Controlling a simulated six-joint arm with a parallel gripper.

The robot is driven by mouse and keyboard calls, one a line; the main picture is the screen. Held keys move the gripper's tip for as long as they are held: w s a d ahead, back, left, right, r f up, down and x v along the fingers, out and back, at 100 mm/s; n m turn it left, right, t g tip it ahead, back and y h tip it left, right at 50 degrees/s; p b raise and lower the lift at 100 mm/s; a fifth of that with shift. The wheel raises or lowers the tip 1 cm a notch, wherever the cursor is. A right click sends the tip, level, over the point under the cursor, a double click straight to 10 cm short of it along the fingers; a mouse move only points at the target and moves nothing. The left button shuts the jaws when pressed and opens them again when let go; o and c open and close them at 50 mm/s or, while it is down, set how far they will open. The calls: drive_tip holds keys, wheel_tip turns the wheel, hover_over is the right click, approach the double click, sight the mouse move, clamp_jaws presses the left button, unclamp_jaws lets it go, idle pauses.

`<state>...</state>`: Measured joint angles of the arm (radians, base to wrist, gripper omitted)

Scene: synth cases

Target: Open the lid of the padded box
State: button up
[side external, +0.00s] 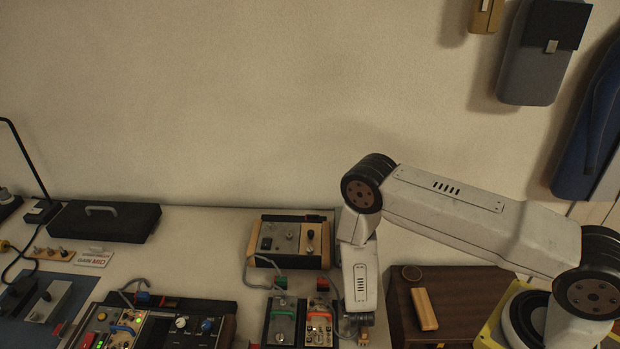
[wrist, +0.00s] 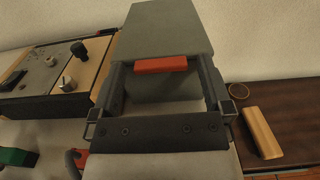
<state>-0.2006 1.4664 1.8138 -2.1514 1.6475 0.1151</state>
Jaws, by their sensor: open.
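In the wrist view a grey box (wrist: 165,90) with a broad grey lid (wrist: 165,30) is straight ahead. A red tab (wrist: 160,65) sits at the front edge of the lid. The lid looks closed, though the fingers cover parts of the box's sides. My gripper (wrist: 159,70) is open, its two dark fingers on either side of the red tab with nothing clearly held. I cannot tell whether the fingers touch the box. In the side external view my arm hides the box, and the gripper end is hard to make out near the bottom edge.
A wood-sided device (side external: 290,240) with knobs stands left of my arm, with small pedals (side external: 285,320) in front of it. A dark brown board (side external: 470,295) with a wooden block (side external: 425,309) lies to the right. A black case (side external: 100,222) is far left. The wall (side external: 200,100) is behind.

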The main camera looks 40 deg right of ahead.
clamp_jaws()
idle(0.3)
